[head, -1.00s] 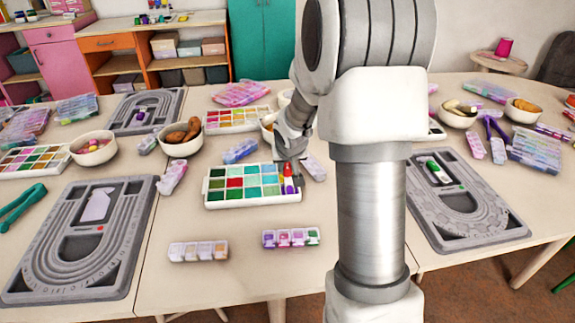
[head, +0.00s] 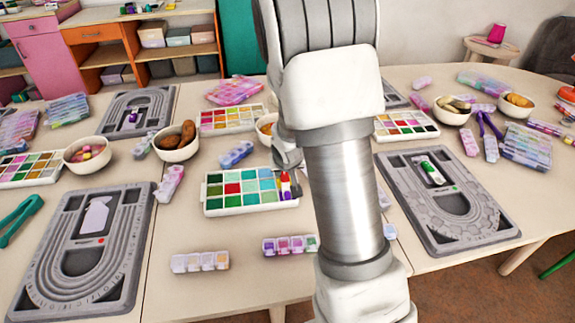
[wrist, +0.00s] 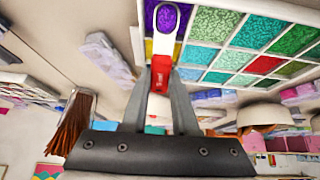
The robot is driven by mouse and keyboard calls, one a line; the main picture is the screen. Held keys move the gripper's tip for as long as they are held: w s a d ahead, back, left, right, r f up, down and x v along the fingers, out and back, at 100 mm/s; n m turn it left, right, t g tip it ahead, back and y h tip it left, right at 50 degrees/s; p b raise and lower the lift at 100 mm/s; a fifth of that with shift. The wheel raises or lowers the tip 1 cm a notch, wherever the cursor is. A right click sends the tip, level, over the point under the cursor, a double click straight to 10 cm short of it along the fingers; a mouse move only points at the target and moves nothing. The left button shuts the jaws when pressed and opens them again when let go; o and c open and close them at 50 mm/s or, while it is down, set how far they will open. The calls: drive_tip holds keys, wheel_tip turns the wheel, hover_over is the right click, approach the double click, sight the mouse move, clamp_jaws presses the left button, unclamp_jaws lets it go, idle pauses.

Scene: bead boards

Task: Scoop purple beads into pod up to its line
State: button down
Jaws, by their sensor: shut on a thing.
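My gripper (wrist: 160,95) is shut on a slim scoop (wrist: 162,70) with a red and white handle. Its white-rimmed tip reaches over the purple beads (wrist: 150,48) at the corner of the bead tray (wrist: 190,68); I cannot tell whether it touches them or carries any. In the head view the white bead tray (head: 251,208) stands mid-table, and my gripper (head: 287,168) is at its right end, partly hidden by my arm. Two pod strips lie in front: one with purple, pink and green (head: 290,245), one pale (head: 200,262). No fill line is readable.
Grey bead boards lie left (head: 40,265) and right (head: 465,235). Bowls (head: 176,150) and a second bead tray (head: 230,130) stand behind. A brush (wrist: 73,125) shows left of my gripper in the wrist view. Table around the pod strips is clear.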

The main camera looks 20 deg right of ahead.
drive_tip(key=shift+w+r+p, duration=0.15)
drive_tip(key=shift+r+p, duration=0.7)
drive_tip(key=shift+p, duration=0.05)
drive_tip(key=shift+w+r+p, duration=0.15)
drive_tip(key=shift+r+p, duration=0.65)
drive_tip(key=shift+p, duration=0.05)
drive_tip(key=shift+d+f+p, duration=0.1)
drive_tip(key=shift+p, duration=0.4)
drive_tip(key=w+g+p, duration=0.1)
drive_tip(key=g+p, duration=0.1)
drive_tip(key=p, duration=0.4)
drive_tip(key=g+p, duration=0.1)
drive_tip(key=p, duration=0.6)
drive_tip(key=shift+w+d+g+y, duration=0.2)
drive_tip(key=shift+w+g+y, duration=0.2)
drive_tip(key=g+p, duration=0.1)
drive_tip(key=p, duration=0.2)
drive_tip(key=shift+w+r, duration=0.25)
drive_tip(key=shift+r, duration=0.1)
drive_tip(key=shift+w+d+r+g+p, duration=0.1)
drive_tip(key=shift+g+p, duration=0.3)
drive_tip(key=shift+a+y, duration=0.2)
drive_tip(key=shift+y, duration=0.1)
